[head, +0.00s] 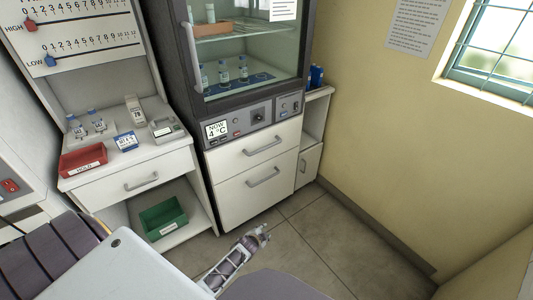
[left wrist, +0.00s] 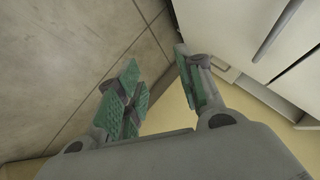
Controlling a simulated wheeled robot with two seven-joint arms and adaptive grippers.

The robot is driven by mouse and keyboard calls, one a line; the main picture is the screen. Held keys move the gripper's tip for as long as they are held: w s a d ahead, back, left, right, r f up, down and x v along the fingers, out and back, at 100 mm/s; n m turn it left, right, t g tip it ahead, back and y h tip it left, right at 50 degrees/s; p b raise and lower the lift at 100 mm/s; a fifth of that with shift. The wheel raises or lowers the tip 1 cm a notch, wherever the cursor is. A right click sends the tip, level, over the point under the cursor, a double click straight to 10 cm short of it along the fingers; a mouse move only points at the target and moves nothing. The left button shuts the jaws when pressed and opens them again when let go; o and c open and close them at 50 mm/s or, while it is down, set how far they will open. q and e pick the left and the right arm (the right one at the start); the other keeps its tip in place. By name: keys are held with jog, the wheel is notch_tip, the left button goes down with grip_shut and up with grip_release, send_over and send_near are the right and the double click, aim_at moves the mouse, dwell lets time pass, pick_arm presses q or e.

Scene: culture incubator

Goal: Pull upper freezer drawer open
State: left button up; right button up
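The upper freezer drawer (head: 240,152) is a white front with a grey bar handle (head: 263,146), below the glass-door unit's control panel. It looks closed. A second white drawer (head: 245,195) with a similar handle (head: 263,177) is directly below it and also looks closed. My left gripper (head: 264,233) is low in front of the drawers, over the floor, apart from both handles. In the left wrist view my left gripper (left wrist: 155,78) is open and empty, with green pads; a grey handle (left wrist: 277,28) on a white front shows at upper right. My right gripper is not in view.
The control panel (head: 255,118) reads 4 °C above the drawers. A counter (head: 165,157) at left holds a red tray (head: 83,160) and bottles; a green bin (head: 163,218) sits below. The tiled floor (head: 310,235) in front is clear. A yellow wall (head: 390,140) stands at right.

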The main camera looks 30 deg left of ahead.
pick_arm(q)
jog(key=w+a+r+m+t+y+b, duration=0.1)
jog(key=w+a+r+t+b, duration=0.1)
jog(key=w+r, duration=0.3)
jog(key=w+a+r+m+t+y+b, duration=0.1)
jog(key=w+a+r+b, duration=0.3)
jog(key=r, duration=1)
jog(key=w+a+r+m+t+y+b, duration=0.1)
jog(key=w+r, duration=0.4)
jog(key=r, duration=0.5)
jog(key=a+t+y+b, duration=0.1)
jog(key=a+t, duration=0.1)
jog(key=shift+w+a+m+b, duration=0.35)
jog(key=shift+m+b, duration=0.05)
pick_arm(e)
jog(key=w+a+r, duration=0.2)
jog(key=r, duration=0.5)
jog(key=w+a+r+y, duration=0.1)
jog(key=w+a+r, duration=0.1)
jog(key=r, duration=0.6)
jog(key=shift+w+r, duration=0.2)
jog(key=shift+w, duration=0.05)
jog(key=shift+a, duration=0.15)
